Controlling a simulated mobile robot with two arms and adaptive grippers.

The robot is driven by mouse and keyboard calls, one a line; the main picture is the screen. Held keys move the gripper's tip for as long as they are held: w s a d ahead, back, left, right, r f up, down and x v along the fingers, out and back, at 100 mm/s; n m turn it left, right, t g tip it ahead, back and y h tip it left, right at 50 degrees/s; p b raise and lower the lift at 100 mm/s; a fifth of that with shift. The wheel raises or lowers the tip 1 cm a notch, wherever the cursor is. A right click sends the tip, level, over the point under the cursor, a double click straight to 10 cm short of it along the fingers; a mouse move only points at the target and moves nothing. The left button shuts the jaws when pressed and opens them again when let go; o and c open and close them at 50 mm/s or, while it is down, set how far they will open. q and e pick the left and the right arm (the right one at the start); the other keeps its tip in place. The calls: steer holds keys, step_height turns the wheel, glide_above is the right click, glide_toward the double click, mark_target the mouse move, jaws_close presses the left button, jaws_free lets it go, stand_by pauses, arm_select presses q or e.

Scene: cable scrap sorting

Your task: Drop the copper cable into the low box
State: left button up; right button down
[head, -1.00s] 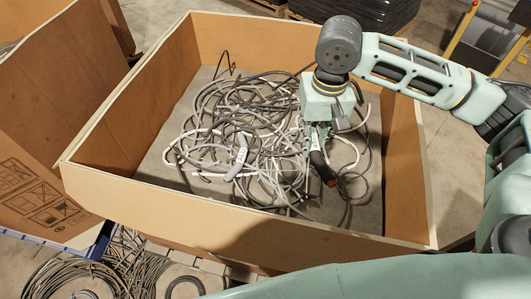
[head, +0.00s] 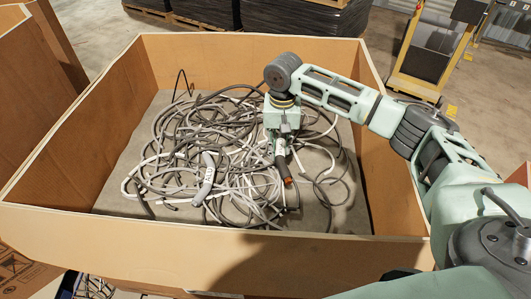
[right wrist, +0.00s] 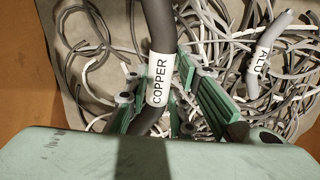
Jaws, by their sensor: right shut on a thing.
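The copper cable (right wrist: 158,40) is a thick dark grey piece with a white label reading COPPER. In the right wrist view it runs between the fingers of my right gripper (right wrist: 165,108), which is shut on it. In the head view my right gripper (head: 281,145) hangs over the cable pile inside the large low-walled cardboard box (head: 200,230). The copper cable (head: 284,170) points down from it and shows a reddish-orange end. Whether it touches the pile is hard to tell. My left gripper is out of view.
Several grey and white cables (head: 235,130) lie tangled on the box floor. A thick grey piece labelled ALU (head: 205,180) lies among them; it also shows in the right wrist view (right wrist: 258,60). A yellow-framed stand (head: 435,55) and dark stacked pallets (head: 300,14) stand behind the box.

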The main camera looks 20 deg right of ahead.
steer(key=w+a+f, duration=0.1)
steer(key=w+f, duration=0.3)
steer(key=f, duration=0.2)
steer(key=shift+w+a+f, duration=0.15)
steer(key=shift+w+f, duration=0.1)
steer(key=shift+f, duration=0.1)
steer(key=shift+f, duration=0.55)
steer(key=c, duration=1.5)
jaws_free()
steer(key=shift+f, duration=0.1)
